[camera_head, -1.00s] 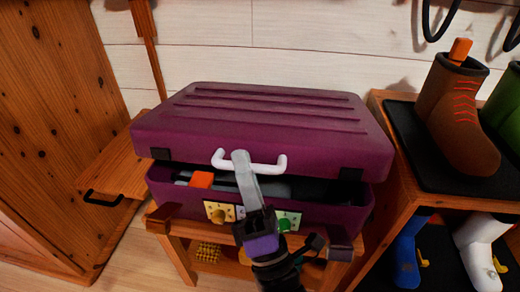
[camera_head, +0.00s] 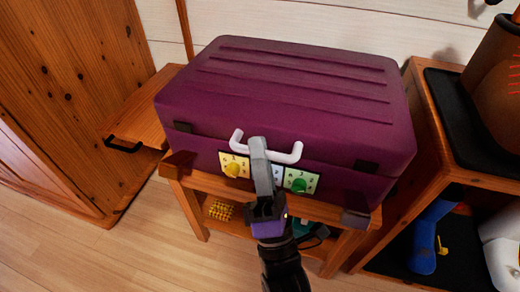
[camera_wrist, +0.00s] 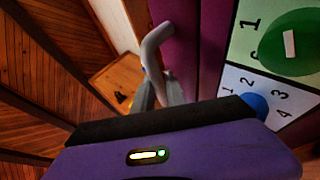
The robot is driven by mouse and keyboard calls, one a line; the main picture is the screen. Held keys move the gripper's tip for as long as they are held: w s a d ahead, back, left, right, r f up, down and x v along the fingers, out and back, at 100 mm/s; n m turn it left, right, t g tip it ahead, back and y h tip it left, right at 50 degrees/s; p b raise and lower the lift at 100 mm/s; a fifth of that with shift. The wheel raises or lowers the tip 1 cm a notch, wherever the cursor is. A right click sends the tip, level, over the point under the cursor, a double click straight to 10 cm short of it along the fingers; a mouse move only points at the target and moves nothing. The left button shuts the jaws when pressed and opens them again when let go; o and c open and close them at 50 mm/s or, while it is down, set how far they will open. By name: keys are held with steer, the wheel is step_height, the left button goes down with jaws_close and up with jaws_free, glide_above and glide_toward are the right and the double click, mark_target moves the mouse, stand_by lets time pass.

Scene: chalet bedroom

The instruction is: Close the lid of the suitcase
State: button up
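The purple suitcase (camera_head: 290,90) lies flat with its ridged lid down on its lower half, and I see no gap along the front. Its white handle (camera_head: 237,142) is on the front edge and also shows in the wrist view (camera_wrist: 152,45). Below it are a yellow dial (camera_head: 233,170) and a green dial (camera_head: 299,185) on number plates. My gripper (camera_head: 259,145) is at the front, its grey fingers upright against or just before the handle's middle. In the wrist view the fingers (camera_wrist: 160,92) overlap the handle's end; their gap and any grasp are unclear.
The suitcase rests on a wooden stand (camera_head: 190,205) with a yellow object (camera_head: 221,211) on its lower shelf. A shoe rack (camera_head: 425,110) with boots stands close at right. A wooden cabinet (camera_head: 70,90) is at left. The floor (camera_head: 110,250) at front left is clear.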

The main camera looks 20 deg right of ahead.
steer(key=shift+o, duration=0.4)
steer(key=shift+f, duration=0.4)
steer(key=p+v, duration=0.1)
steer(key=v, duration=0.6)
steer(key=shift+s, duration=0.35)
steer(key=s+d+f+m+g, duration=0.3)
steer(key=s+m+g, duration=0.1)
steer(key=s+m, duration=0.35)
steer(key=s+d+f+m+g+y, duration=0.1)
steer(key=s+d+f+m+g, duration=0.25)
steer(key=s+m, duration=0.4)
steer(key=s+d+f+m+g, duration=0.2)
steer(key=s+d+m+g, duration=0.15)
steer(key=s+m, duration=0.35)
step_height(320, 180, up, 38)
steer(key=s+p, duration=0.1)
steer(key=p, duration=3.7)
steer(key=shift+g+p, duration=0.35)
steer(key=shift+g, duration=0.05)
steer(key=shift+s+f, duration=0.1)
